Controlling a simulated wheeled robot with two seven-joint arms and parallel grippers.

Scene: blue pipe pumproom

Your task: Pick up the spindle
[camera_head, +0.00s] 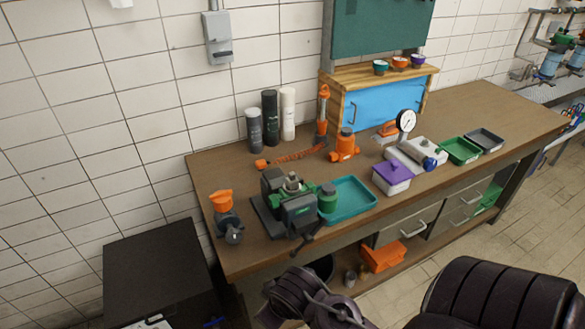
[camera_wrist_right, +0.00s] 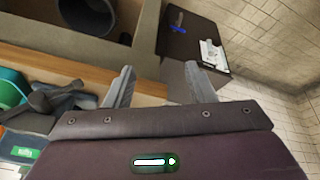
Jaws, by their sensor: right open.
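I cannot name the spindle with certainty. The likeliest candidate is a metal part with a round top (camera_head: 292,183), upright at the jaws of the dark grey and green vise (camera_head: 299,211) on the bench's near left part. The vise hides its lower end. In the right wrist view my right gripper (camera_wrist_right: 160,80) is open, with its two grey fingers apart and nothing between them. In the head view my right arm reaches in at the bottom, in front of and below the vise; its fingertips are not clear there. My left gripper is out of view.
The wooden bench (camera_head: 237,258) has a front edge near my arm. A black cabinet (camera_head: 153,262) stands at left.

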